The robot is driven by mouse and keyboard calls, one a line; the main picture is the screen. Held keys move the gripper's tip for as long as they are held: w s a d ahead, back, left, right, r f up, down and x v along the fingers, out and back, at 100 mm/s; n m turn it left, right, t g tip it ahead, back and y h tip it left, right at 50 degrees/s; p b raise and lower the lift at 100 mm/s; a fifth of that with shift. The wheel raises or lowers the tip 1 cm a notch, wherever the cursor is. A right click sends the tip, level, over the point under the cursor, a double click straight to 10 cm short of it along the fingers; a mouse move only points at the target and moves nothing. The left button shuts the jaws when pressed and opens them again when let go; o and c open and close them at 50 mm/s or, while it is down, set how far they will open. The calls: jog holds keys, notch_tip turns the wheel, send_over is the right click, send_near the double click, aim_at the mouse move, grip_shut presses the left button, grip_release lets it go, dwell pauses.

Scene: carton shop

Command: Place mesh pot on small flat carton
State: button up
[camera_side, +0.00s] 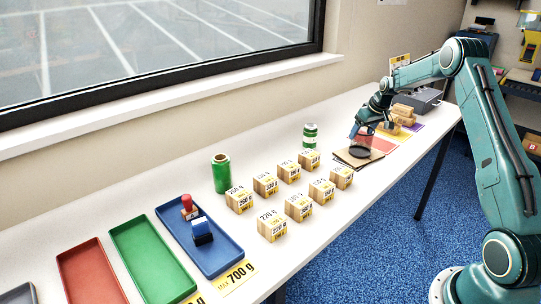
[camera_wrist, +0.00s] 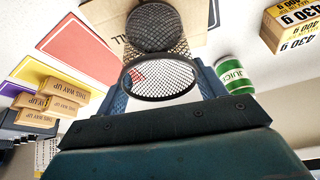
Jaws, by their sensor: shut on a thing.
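The mesh pot (camera_wrist: 178,90) is dark wire mesh with a round rim and a darker round base. My gripper (camera_wrist: 163,82) is shut on it, one blue finger on each side. In the side view the pot (camera_side: 359,151) is at the brown flat carton (camera_side: 345,160), its dark base over the carton's middle. I cannot tell whether the base touches the carton. In the side view my gripper (camera_side: 362,132) is above the carton. In the wrist view the flat carton (camera_wrist: 105,12) shows beyond the pot, partly hidden by it.
A green-and-white juice can (camera_side: 310,136) stands left of the carton, and several small labelled boxes (camera_side: 341,178) stand in rows in front. Coloured mats (camera_side: 381,146) and stacked small cartons (camera_side: 402,111) lie behind. A green roll (camera_side: 221,173) and trays (camera_side: 150,258) are farther left.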

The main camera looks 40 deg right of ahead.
jog(key=o, duration=1.3)
jog(key=shift+f, duration=0.15)
jog(key=shift+r, duration=0.2)
jog(key=v, duration=1.2)
jog(key=shift+s, duration=0.1)
